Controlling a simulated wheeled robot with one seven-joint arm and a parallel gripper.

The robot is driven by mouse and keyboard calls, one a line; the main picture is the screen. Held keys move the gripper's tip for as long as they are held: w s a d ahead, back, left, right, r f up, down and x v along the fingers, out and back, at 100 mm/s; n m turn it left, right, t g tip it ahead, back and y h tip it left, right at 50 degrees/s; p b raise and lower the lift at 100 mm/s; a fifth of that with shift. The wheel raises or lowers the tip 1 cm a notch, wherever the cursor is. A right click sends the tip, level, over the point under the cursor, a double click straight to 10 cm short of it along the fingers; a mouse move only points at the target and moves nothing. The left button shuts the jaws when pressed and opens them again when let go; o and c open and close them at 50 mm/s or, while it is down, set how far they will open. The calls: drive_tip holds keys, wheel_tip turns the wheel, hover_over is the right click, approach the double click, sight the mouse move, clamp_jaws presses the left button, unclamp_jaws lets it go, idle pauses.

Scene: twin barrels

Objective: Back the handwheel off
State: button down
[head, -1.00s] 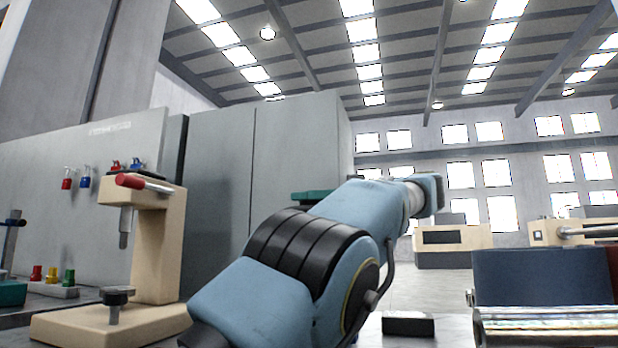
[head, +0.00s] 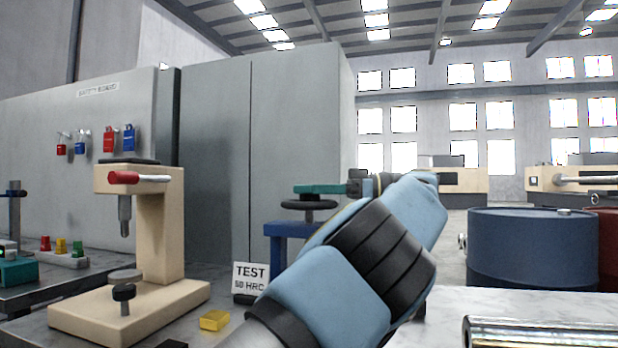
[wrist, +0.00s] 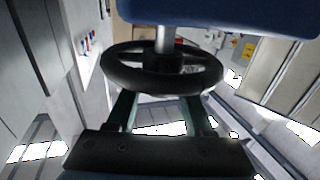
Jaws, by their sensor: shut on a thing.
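A black handwheel (head: 309,204) sits on top of a blue stand (head: 287,236), behind my arm in the head view. In the wrist view the handwheel (wrist: 163,82) is a round rim with a hub on a pale metal stem, close ahead of my gripper, with blue stand body at the top edge. My gripper (wrist: 160,96) has two teal fingers reaching to the near rim, shut on the handwheel. In the head view my gripper (head: 312,188) shows side-on, level, just above the wheel. The contact at the fingertips is partly hidden by the rim.
A cream tester (head: 160,240) with a red-tipped lever stands left. A "TEST" sign (head: 250,278) and a yellow block (head: 214,320) are near my arm. Padlocks hang on a grey board (head: 90,115). A blue barrel (head: 531,250) and a red one (head: 608,250) stand right.

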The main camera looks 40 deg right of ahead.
idle(0.4)
drive_tip(key=shift+c, duration=1.4)
unclamp_jaws()
